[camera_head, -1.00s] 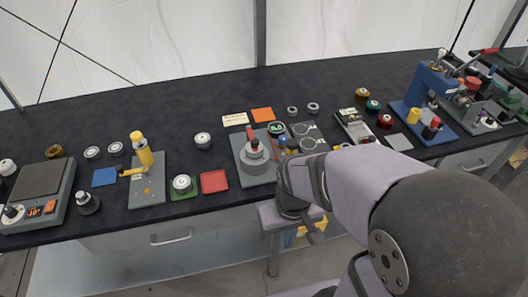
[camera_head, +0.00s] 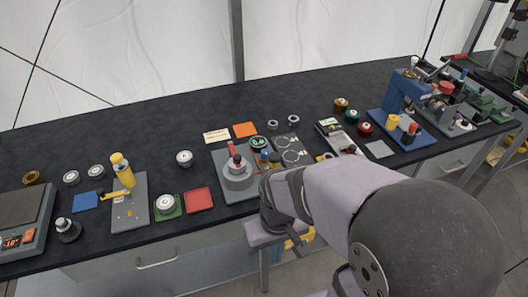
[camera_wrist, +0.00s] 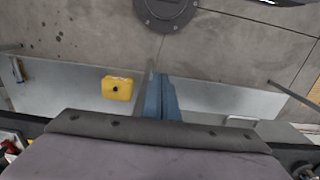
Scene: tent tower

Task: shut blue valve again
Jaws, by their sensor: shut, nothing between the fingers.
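On the plate is a round grey device with a red-topped handle (camera_head: 235,158). My gripper sits at the bench's front edge, below and to the right of the blue part and apart from it. In the wrist view its blue-grey fingers (camera_wrist: 160,78) are together and empty, with floor behind them. The valve does not show clearly there.
A round gauge with a green display (camera_head: 258,142) stands behind the blue part. Right of it is a panel with ring outlines (camera_head: 291,155). A red square tray (camera_head: 198,200) lies to the left. A stool (camera_head: 262,234) and a yellow box (camera_wrist: 117,88) are below the bench edge.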

